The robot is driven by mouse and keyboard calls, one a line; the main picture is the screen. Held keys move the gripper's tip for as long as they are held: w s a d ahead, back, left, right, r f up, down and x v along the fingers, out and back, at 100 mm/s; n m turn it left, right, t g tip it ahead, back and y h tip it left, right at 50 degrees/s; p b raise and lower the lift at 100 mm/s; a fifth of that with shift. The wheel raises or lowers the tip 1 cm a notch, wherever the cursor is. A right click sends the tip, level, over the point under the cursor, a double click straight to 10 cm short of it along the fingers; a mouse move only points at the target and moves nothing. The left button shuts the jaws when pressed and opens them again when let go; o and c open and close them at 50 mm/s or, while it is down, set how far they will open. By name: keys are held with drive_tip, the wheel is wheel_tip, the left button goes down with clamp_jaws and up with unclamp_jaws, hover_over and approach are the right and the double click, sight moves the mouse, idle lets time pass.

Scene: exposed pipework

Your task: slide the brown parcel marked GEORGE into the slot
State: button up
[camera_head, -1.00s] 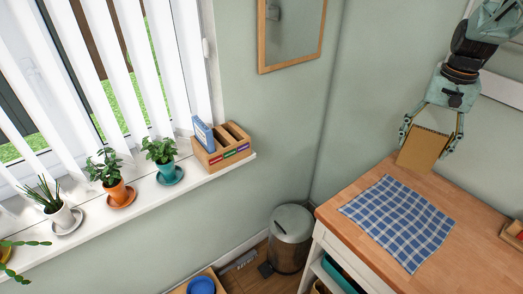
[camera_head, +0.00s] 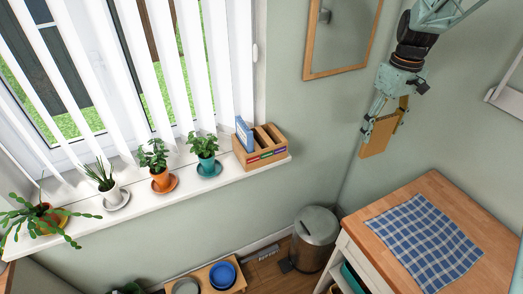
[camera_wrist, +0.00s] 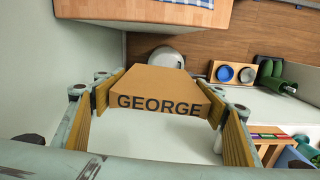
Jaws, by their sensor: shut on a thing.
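The brown parcel (camera_head: 379,136) is held in my gripper (camera_head: 382,120), in the air left of and above the wooden worktop in the head view. In the wrist view the parcel (camera_wrist: 159,97) sits between the two fingers, with GEORGE readable on its near edge. My gripper is shut on its two sides. The wooden slotted holder (camera_head: 262,150) stands on the right end of the windowsill, apart from the parcel. A blue item (camera_head: 244,134) stands in its left slot; its other slots look empty. Coloured labels mark its front, too small to read.
Potted plants line the white windowsill (camera_head: 136,206) left of the holder, the nearest in a teal pot (camera_head: 207,165). A framed mirror (camera_head: 340,38) hangs between holder and gripper. A metal bin (camera_head: 316,228) and the worktop (camera_head: 362,212) with a checked cloth (camera_head: 425,240) are below.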

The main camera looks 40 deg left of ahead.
drive_tip(key=s+a+r+n+p, duration=0.1)
drive_tip(key=s+a+n, duration=0.5)
drive_tip(key=a, duration=0.6)
drive_tip(key=s+a+r+n+p, duration=0.2)
drive_tip(key=s+a+n+p, duration=0.2)
drive_tip(key=a, duration=0.8)
drive_tip(key=s+a+r+n+p, duration=0.1)
drive_tip(key=s+a+n+p, duration=0.2)
drive_tip(key=s+a+n, duration=0.5)
drive_tip(key=s+a, duration=0.1)
drive_tip(key=a, duration=0.3)
drive_tip(key=shift+a+r+n, duration=0.25)
drive_tip(key=shift+a+n, duration=0.1)
drive_tip(key=shift+n, duration=0.05)
drive_tip(key=shift+f, duration=0.15)
wheel_tip(320, 180, down, 6)
drive_tip(key=shift+p, duration=0.45)
drive_tip(key=shift+f, duration=1.9)
drive_tip(key=shift+f, duration=0.1)
